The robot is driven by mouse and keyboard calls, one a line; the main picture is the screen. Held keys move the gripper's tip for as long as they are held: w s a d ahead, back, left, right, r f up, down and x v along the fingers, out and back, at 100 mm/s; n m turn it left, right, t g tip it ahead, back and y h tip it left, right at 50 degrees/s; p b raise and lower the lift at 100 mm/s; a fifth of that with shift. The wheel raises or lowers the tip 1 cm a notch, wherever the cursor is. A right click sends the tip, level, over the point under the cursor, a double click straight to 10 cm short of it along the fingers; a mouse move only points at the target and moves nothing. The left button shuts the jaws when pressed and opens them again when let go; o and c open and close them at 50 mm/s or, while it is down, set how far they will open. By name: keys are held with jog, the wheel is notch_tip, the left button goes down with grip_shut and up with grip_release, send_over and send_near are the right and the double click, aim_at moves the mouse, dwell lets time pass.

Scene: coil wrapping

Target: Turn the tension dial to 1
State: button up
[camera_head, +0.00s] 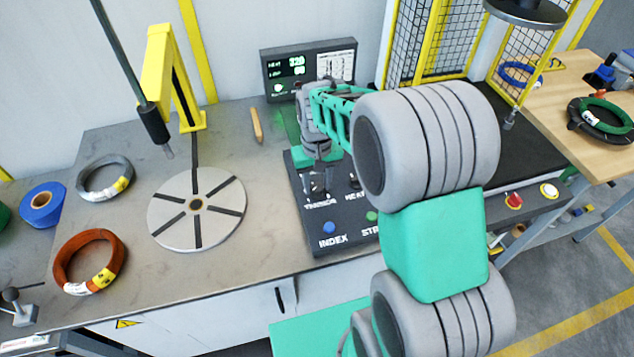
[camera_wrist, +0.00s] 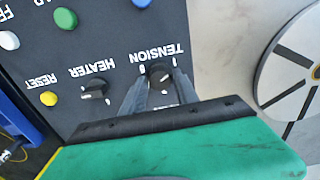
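The black tension dial (camera_wrist: 160,75) sits on the dark control panel, beside its upside-down TENSION label in the wrist view. A white mark shows on each side of it. My gripper (camera_wrist: 158,85) points down at the panel, with its two grey fingers apart, one on each side of the dial. I cannot tell whether the fingers touch it. In the head view my gripper (camera_head: 318,190) is over the panel's left part, just above the TENSION lettering, and hides the dial. The dial's exact setting and numerals cannot be read.
The heater dial (camera_wrist: 94,90) is close beside, with the yellow reset button (camera_wrist: 49,98) beyond. The blue index button (camera_head: 328,227) is at the panel's front. A slotted disc (camera_head: 168,222) lies left of the panel. The display (camera_head: 310,68) stands behind.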

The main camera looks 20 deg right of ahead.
aim_at(317, 186)
jog(key=o, duration=0.3)
notch_tip(317, 186, up, 8)
jog(key=shift+f+b, duration=0.1)
jog(key=shift+b, duration=0.5)
